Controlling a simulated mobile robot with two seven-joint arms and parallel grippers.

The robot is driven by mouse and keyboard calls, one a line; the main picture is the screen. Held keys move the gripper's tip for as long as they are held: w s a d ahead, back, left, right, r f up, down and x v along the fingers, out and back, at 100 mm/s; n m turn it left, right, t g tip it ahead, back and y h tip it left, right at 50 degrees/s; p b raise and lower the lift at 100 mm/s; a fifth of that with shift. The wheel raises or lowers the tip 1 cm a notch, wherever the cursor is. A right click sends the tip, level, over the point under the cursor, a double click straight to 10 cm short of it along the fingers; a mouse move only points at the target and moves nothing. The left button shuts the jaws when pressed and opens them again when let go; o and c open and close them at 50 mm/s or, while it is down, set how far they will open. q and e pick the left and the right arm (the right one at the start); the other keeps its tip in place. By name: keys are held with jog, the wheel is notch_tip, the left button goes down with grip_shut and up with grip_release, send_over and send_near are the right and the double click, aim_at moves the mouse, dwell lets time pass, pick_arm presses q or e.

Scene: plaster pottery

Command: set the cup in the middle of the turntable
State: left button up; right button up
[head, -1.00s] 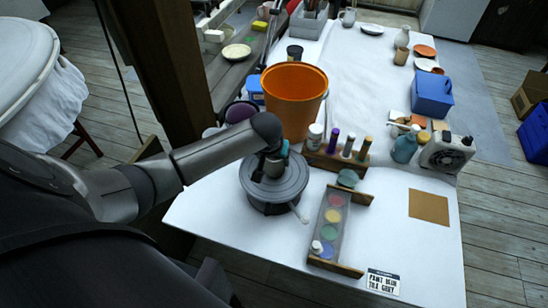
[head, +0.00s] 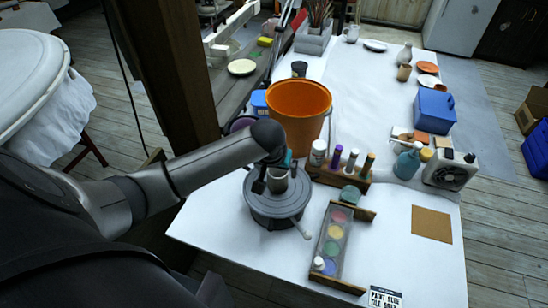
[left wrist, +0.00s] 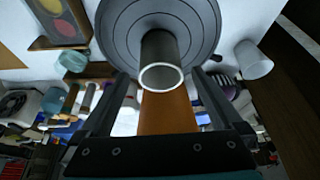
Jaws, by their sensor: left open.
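The turntable (head: 260,213) is a dark grey round disc on a thick base near the front of the white table. The grey cup (head: 278,182) stands upright on it, close to the middle. In the left wrist view the cup (left wrist: 160,58) shows its pale rim and dark inside, with the ringed turntable disc (left wrist: 115,30) behind it. My left gripper (head: 270,172) is at the cup in the head view. In the wrist view its two fingers (left wrist: 163,85) are spread, one on each side of the cup, with gaps visible. My right gripper is not in view.
An orange bucket (head: 299,112) stands just behind the turntable. A wooden rack of bottles (head: 330,174) and a paint palette (head: 333,240) are close on its right. A handle sticks out of the turntable toward the palette. The table's right front is mostly clear.

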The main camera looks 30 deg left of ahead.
pick_arm(q)
jog(key=p+v, duration=0.1)
jog(key=v, duration=0.6)
jog(key=shift+s+r, duration=0.2)
jog(key=shift+r, duration=0.15)
jog(key=shift+d, duration=0.1)
jog(key=shift+c, duration=0.2)
dwell(0.7)
